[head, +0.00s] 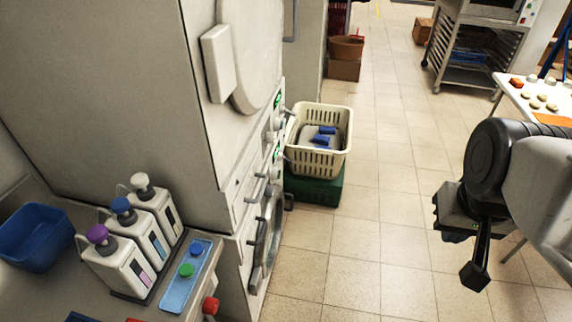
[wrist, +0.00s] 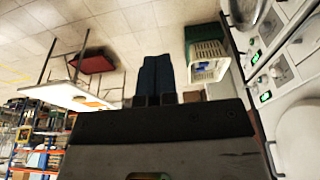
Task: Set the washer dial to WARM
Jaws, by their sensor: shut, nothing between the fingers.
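The washer (head: 259,235) with its round door is the lower machine of a white stack in the head view, seen steeply from the side. Its control panel (head: 279,140) carries knobs and small green displays. I cannot read any dial marking or the WARM position. My gripper (head: 474,277) is shut and empty, pointing down over the floor at right, well apart from the washer. Its fingers (wrist: 156,62) show together in the wrist view.
A cream laundry basket (head: 318,158) with blue items stands on a green crate (head: 316,190) just beside the machines. Pump bottles (head: 121,268) and a blue tray (head: 186,278) sit on the counter at lower left. A white table (head: 520,98) is at right. The floor between is clear.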

